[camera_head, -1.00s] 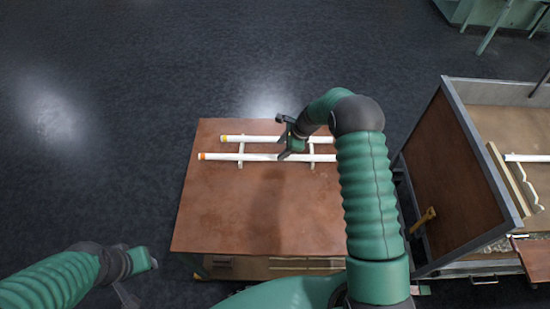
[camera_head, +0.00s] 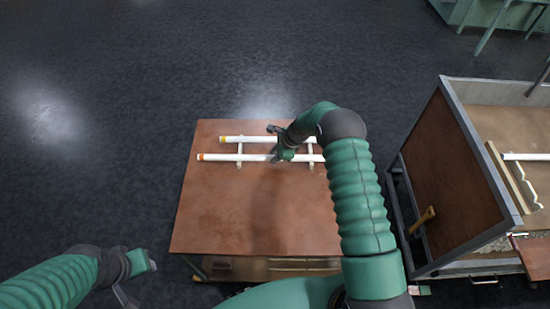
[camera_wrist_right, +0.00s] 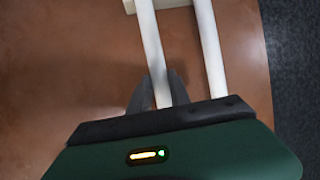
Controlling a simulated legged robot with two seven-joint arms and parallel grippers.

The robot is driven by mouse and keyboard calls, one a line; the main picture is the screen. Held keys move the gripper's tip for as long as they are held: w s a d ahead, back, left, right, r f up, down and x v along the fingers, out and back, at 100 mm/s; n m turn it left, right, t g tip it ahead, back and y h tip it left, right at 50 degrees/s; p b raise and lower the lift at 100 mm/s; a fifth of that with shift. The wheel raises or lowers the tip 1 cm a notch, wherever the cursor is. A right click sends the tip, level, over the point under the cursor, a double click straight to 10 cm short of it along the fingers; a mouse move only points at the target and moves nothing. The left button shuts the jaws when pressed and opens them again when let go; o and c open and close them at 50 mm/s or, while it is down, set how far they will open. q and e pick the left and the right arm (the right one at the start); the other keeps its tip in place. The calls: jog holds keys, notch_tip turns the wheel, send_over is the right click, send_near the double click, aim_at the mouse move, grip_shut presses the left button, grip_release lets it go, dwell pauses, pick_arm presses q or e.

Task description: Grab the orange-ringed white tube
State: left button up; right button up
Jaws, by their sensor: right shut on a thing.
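Two white tubes lie side by side on pale rests on the brown table (camera_head: 255,215). The nearer, orange-ringed white tube (camera_head: 222,157) has its orange end at the left. The farther white tube (camera_head: 245,138) has a yellow-orange end. In the right wrist view, my right gripper (camera_wrist_right: 160,90) is shut on this tube (camera_wrist_right: 149,40), one finger on each side. The other tube (camera_wrist_right: 209,45) runs apart to the right. My left gripper (camera_head: 138,275) is at the lower left, clear of the table; its jaw state is unclear.
A pale rest (camera_head: 239,152) supports the tubes near their left ends. A framed box with a brown side panel (camera_head: 450,170) stands right of the table, with another white tube (camera_head: 526,157) inside. The table's near half is clear.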

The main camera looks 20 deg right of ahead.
grip_shut()
